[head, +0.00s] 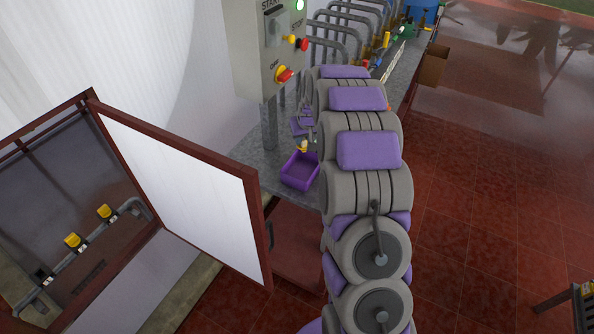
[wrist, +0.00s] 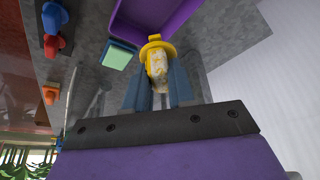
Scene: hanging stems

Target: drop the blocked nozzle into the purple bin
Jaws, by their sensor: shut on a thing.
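My gripper (wrist: 158,88) is shut on the blocked nozzle (wrist: 156,62), a yellow piece with a pale, crusty body, held between two blue-grey fingers. In the head view the nozzle (head: 303,146) shows as a small yellow spot below my gripper (head: 304,138), at the far edge of the purple bin. The purple bin (head: 299,171) is an open tray on the grey bench, and its inside looks empty in the head view. In the wrist view the bin (wrist: 142,30) lies just beyond the nozzle's yellow end. I cannot tell the nozzle's height above the rim.
A grey control box (head: 262,50) stands on a post behind the bin. An open cabinet door (head: 180,185) is at left, with yellow nozzles (head: 105,211) on a pipe inside. In the wrist view a green block (wrist: 118,55) lies on the bench.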

